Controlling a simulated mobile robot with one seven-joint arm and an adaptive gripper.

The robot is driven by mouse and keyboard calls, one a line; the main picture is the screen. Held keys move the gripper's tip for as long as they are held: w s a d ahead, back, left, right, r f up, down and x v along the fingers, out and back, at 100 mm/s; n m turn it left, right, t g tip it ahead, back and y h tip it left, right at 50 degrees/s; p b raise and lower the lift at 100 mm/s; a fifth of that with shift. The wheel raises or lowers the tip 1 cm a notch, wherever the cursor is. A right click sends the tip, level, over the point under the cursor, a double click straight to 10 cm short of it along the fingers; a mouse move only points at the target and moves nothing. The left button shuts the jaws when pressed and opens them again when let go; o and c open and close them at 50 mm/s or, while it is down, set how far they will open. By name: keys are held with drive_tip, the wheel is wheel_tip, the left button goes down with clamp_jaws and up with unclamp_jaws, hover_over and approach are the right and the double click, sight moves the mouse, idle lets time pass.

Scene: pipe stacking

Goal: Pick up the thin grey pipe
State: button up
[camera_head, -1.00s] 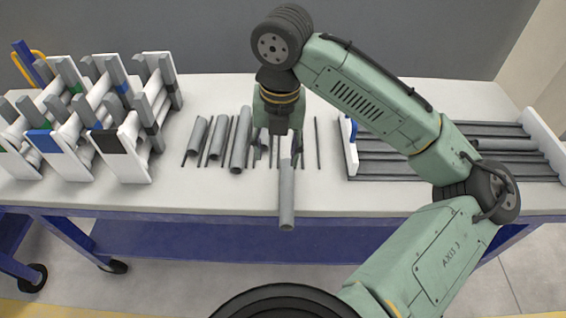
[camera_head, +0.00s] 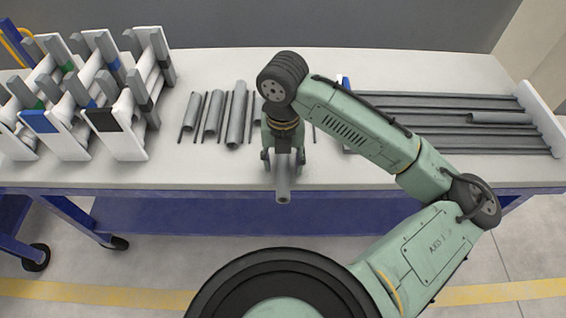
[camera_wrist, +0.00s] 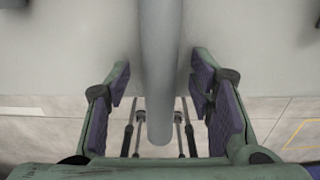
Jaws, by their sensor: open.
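A smooth grey pipe (camera_head: 283,184) points toward me at the table's front, its near end reaching past the front edge in the picture. In the wrist view the same grey pipe (camera_wrist: 159,60) runs down the middle between my fingers. My gripper (camera_head: 283,160) is open, with one finger on each side of the pipe. In the wrist view my gripper (camera_wrist: 160,82) shows gaps between the pads and the pipe on both sides. My arm and gripper hide the pipe's far end in the head view.
Several grey and thin dark pipes (camera_head: 236,115) lie left of my gripper on the white table (camera_head: 215,170). White racks (camera_head: 118,125) with grey pipe parts stand at the left. A long rack of dark bars (camera_head: 440,125) lies at the right, with a short grey pipe on it.

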drive_tip(key=shift+c, duration=0.5)
clamp_jaws()
